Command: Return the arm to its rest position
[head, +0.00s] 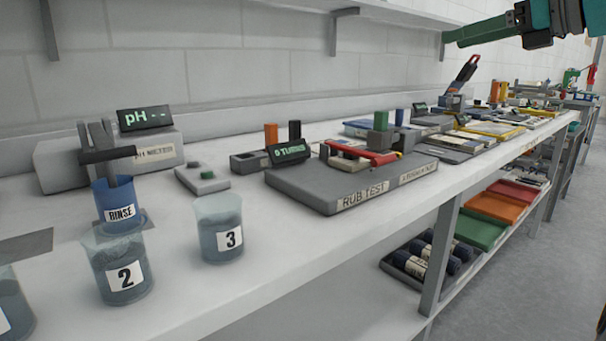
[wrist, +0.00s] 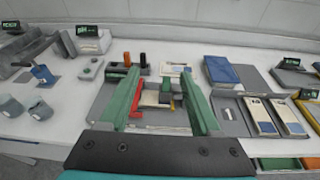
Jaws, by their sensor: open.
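My gripper (head: 452,38) is high at the upper right in the head view, above the bench and clear of everything on it. In the wrist view my gripper (wrist: 160,70) shows two green fingers spread apart with nothing held between them. Below and beyond the fingers lies the grey rub test board (wrist: 108,103), partly hidden by them. The rub test board (head: 330,190) also shows in the head view, with a red lever and a small display on it.
The long white bench (head: 285,245) holds beaker 2 (head: 120,275), beaker 3 (head: 219,240), a blue rinse cup (head: 118,200) and a pH meter (head: 150,150). A wall shelf (head: 360,12) runs behind the arm.

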